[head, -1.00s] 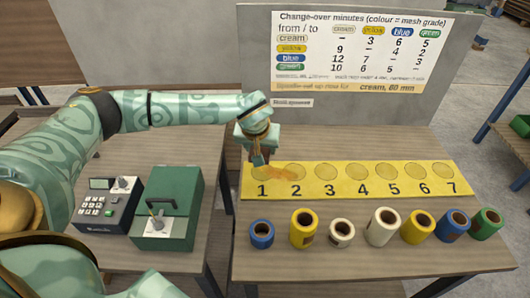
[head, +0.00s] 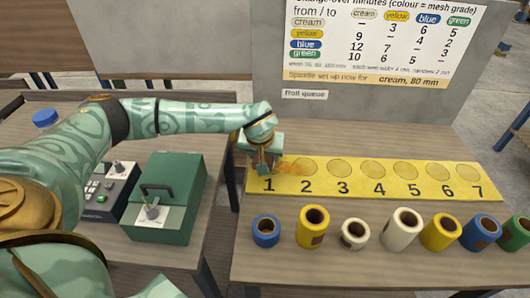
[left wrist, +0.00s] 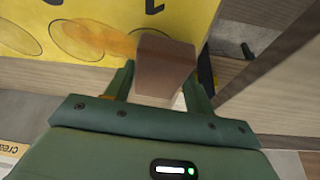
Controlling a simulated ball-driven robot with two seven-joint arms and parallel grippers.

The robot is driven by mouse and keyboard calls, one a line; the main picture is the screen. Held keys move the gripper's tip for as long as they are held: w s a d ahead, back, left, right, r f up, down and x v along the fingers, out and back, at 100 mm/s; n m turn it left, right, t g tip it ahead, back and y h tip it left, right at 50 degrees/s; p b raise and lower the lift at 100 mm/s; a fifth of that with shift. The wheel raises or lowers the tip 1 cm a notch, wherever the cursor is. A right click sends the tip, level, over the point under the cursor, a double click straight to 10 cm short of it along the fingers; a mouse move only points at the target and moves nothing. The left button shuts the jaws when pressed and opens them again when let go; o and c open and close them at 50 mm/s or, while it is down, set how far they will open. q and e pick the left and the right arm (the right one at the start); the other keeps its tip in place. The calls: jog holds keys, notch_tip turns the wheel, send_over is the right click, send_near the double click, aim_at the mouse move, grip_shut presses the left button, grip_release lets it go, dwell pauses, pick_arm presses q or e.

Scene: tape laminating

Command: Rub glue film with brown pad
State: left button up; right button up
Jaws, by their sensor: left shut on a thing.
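My left gripper (head: 263,163) is shut on the brown pad, a small block that shows clearly between the fingers in the left wrist view (left wrist: 166,62). It is at the left end of the yellow numbered strip (head: 385,190), by circle 1, which it mostly hides in the head view. The glue film (head: 296,168) is a translucent orange smear on the strip between circles 1 and 2, just right of the pad. In the left wrist view the film (left wrist: 112,42) lies beside the pad. I cannot tell whether the pad touches strip or film. My right gripper is not in view.
Several rolls stand along the front of the table, including a blue roll (head: 265,231) and a yellow roll (head: 313,227). A green box with a handle (head: 172,190) stands on the left table. A chart board (head: 385,45) stands behind. The wood behind the strip is clear.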

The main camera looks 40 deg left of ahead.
pick_arm(q)
jog(key=shift+f, duration=0.2)
dwell(0.5)
jog(key=shift+f+b, duration=0.3)
jog(key=shift+f, duration=0.45)
